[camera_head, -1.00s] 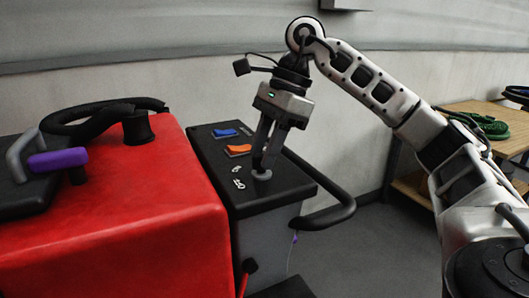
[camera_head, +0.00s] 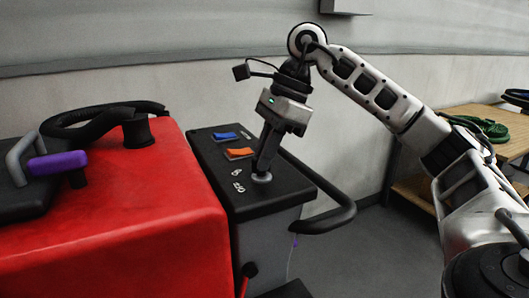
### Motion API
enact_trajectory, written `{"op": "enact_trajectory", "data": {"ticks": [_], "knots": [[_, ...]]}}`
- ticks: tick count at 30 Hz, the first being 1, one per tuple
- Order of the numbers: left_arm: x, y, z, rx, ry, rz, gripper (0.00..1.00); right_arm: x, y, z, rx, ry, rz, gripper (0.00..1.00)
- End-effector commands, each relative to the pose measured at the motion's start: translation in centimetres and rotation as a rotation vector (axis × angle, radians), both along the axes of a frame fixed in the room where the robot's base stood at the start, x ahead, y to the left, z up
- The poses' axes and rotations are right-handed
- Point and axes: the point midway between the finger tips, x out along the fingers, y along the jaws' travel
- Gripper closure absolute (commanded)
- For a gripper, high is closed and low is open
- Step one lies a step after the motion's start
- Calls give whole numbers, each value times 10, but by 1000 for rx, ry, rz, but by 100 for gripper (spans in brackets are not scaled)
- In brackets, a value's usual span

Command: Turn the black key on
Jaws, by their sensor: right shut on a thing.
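My right gripper (camera_head: 264,168) points down at the black top panel (camera_head: 262,197) of the scrubber. Its fingers are shut at the round grey key switch (camera_head: 261,178). The black key itself is hidden between the fingertips, so I cannot see its angle. White markings show on the panel just left of the switch. My left gripper is not in view.
A blue switch (camera_head: 225,136) and an orange switch (camera_head: 239,154) sit behind the key on the panel. A black handle bar (camera_head: 335,217) curves around the right side. The red tank (camera_head: 120,210) fills the left. A wooden shelf (camera_head: 480,118) stands at right.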

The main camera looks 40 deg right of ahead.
Motion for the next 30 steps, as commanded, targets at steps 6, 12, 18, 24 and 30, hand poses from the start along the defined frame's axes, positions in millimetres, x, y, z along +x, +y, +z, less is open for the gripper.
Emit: {"op": "enact_trajectory", "data": {"ticks": [6,12,18,24,30], "knots": [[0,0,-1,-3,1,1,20,-1,0,0,-2,-2,-172,100],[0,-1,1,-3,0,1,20,-2,1,1,-3,-3,-361,100],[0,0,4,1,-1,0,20,-3,2,2,-2,-3,-548,100],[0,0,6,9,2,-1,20,-3,3,2,-1,-4,-714,100],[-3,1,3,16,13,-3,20,-3,4,2,0,-3,-839,100]]}}
